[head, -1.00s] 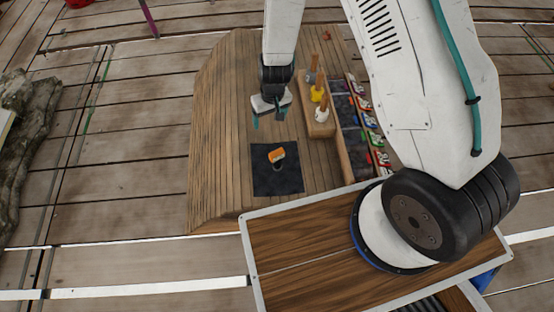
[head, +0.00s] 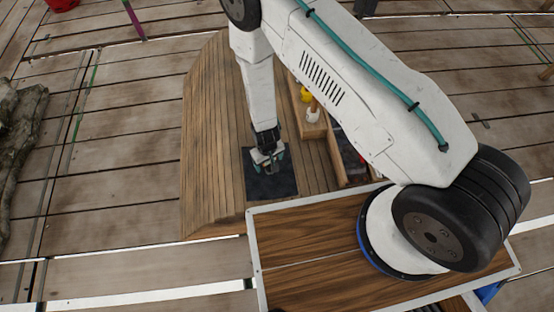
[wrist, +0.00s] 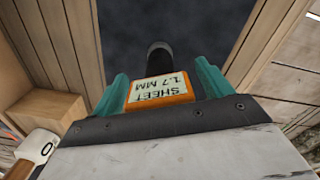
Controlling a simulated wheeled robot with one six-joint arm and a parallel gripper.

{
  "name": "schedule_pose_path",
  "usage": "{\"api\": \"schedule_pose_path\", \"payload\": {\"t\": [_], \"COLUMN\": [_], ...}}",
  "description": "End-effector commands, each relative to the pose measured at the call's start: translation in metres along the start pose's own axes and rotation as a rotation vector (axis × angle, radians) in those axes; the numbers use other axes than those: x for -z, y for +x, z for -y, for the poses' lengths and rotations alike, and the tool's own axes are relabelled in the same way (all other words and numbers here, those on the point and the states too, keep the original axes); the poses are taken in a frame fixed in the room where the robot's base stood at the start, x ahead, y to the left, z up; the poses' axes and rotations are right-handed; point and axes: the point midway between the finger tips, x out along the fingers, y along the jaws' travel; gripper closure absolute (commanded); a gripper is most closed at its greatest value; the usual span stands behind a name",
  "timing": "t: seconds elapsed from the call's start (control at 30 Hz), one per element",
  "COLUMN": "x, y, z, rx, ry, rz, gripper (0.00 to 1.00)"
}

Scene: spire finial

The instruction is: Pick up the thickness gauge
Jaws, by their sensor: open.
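The thickness gauge (wrist: 160,92) shows in the wrist view as an orange block with a pale label reading "SHEET 1.7 MM" and a dark round part beyond it. It lies over the dark mat (wrist: 210,35). My gripper (wrist: 158,92) is open, with one teal finger on each side of the orange block. I cannot tell whether the fingers touch it. In the head view my gripper (head: 266,158) is low over the dark mat (head: 258,187) and hides the gauge.
A wooden block (head: 310,126) with yellow and white wooden-handled items stands right of the mat. A compartmented wooden rack (head: 350,160) is farther right, partly behind my arm. The wooden bench top (head: 210,150) left of the mat is clear.

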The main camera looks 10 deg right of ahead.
Motion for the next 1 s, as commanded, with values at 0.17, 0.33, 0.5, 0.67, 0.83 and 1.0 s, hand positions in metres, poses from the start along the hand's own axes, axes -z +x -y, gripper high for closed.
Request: {"api": "schedule_pose_path", "payload": {"t": [0.17,0.33,0.5,0.67,0.83,1.0], "x": [0.0005,0.0006,0.0005,0.0006,0.0008,0.0010], "y": [0.0097,0.0094,0.0093,0.0091,0.0083,0.0004], "z": [0.0059,0.0055,0.0054,0.0053,0.0053,0.0051], "rx": [0.000,0.000,0.000,0.000,0.000,0.000], "ry": [-0.008,-0.008,-0.007,-0.007,-0.007,-0.008], "rz": [-0.001,-0.001,0.000,-0.001,-0.001,-0.001], "gripper": [0.22,0.22,0.69,0.79,0.79,0.79]}}
